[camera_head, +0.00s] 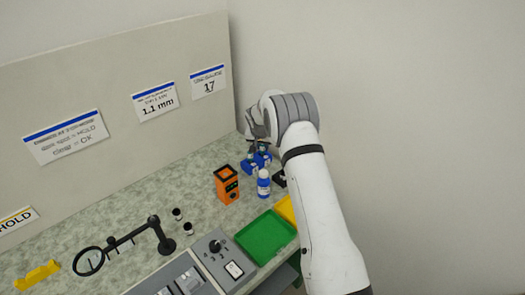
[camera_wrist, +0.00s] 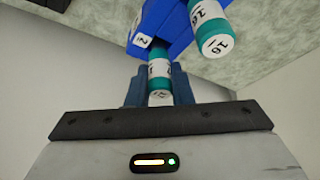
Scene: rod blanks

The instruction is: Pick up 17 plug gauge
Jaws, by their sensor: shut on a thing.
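In the wrist view my gripper (camera_wrist: 160,92) is shut on a teal plug gauge (camera_wrist: 159,71) with white labelled bands; its number is too small to read surely. Its upper end meets the blue rack (camera_wrist: 160,22), and I cannot tell whether it is clear of it. A second teal gauge (camera_wrist: 208,28), its white end marked 16, sits in the rack to the right. In the head view blue rack parts (camera_head: 250,167) show at the bench's far end, below my wrist. My arm hides most of the gripper there.
An orange box (camera_head: 227,186) and a blue bottle (camera_head: 264,185) with a white cap stand close to the rack. A green tray (camera_head: 265,238) and a yellow tray (camera_head: 286,209) lie nearer. A wall card (camera_head: 208,82) reads 17. A magnifier stand (camera_head: 130,238) is at lower left.

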